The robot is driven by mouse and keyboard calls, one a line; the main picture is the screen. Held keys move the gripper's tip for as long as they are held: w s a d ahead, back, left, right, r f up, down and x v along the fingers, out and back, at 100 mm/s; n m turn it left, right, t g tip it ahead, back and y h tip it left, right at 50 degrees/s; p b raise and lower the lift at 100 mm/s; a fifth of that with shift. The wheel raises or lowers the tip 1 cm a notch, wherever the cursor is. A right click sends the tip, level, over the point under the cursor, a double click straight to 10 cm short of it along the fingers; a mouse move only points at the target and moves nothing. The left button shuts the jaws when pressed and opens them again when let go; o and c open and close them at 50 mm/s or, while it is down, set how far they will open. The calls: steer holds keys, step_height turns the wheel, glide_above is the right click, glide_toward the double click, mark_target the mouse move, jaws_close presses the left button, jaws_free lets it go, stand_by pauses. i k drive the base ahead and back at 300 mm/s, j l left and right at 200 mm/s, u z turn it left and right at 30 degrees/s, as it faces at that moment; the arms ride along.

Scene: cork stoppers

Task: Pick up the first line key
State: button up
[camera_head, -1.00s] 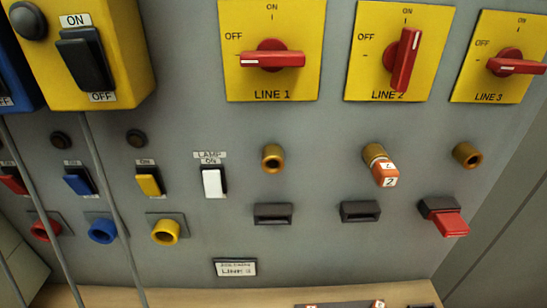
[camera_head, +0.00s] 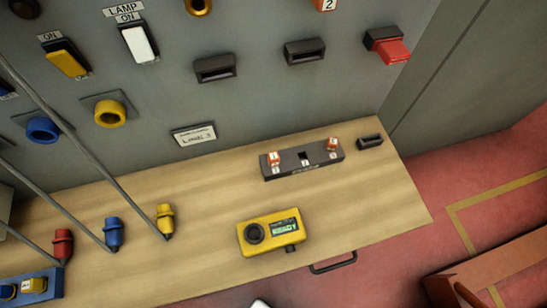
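The first line key (camera_head: 273,158) is a small orange-red block with a white number label. It stands in the left slot of a dark key rack (camera_head: 290,168) on the wooden shelf. A similar key (camera_head: 332,145), apparently marked 3, stands in the right slot. The middle slot looks empty. A key marked 2 (camera_head: 325,4) sits on the grey panel, cut off by the top edge. My gripper is not recognisable in this view. A small white shape at the bottom edge is too cropped to identify.
A yellow device with a lit display (camera_head: 269,233) lies in front of the rack. A small dark block (camera_head: 370,141) is to its right. Red, blue and yellow plugs (camera_head: 164,220) with grey cables are at left. A dark handle (camera_head: 333,263) juts from the shelf's front edge.

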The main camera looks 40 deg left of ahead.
mark_target(272, 157)
steer(key=k+j, duration=0.15)
steer(key=k, duration=0.2)
steer(key=k+j, duration=0.2)
steer(key=k, duration=0.15)
steer(key=k+j, duration=0.15)
steer(key=k, duration=0.25)
